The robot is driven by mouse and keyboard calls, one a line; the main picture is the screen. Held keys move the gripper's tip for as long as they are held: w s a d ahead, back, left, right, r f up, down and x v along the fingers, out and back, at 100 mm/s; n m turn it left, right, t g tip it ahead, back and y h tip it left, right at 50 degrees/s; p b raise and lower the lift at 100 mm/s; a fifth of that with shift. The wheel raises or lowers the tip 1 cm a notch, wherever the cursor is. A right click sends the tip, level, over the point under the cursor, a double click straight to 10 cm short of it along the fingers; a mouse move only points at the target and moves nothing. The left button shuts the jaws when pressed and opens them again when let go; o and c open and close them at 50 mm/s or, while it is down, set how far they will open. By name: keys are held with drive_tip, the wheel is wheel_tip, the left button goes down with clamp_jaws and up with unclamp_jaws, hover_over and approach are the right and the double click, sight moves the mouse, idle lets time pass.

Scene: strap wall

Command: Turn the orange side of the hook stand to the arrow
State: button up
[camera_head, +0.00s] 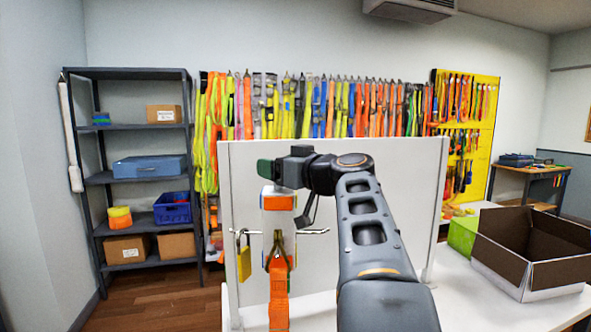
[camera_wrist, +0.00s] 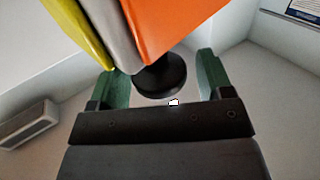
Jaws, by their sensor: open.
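The hook stand (camera_head: 279,222) is an upright post at the front of the white panel, with an orange patch facing the head camera. In the wrist view its yellow, grey and orange faces (camera_wrist: 180,28) fill the top, above a round black knob (camera_wrist: 160,76). My gripper (camera_head: 266,168) is at the stand's top; in the wrist view its green fingers (camera_wrist: 160,72) are open, one on each side of the knob, with gaps visible. A small white mark (camera_wrist: 174,102) shows near the knob; I cannot tell whether it is the arrow. No clear arrow shows in the head view.
A yellow padlock (camera_head: 244,258) and an orange strap (camera_head: 279,290) hang from the stand's hooks. The white panel (camera_head: 330,260) stands close behind. An open cardboard box (camera_head: 530,255) and a green box (camera_head: 462,234) are on the table at right.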

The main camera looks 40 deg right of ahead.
drive_tip(key=s+d+b, duration=0.2)
drive_tip(key=s+b, duration=0.1)
drive_tip(key=s, duration=1)
drive_tip(key=shift+s, duration=0.15)
drive_tip(key=shift+d, duration=0.1)
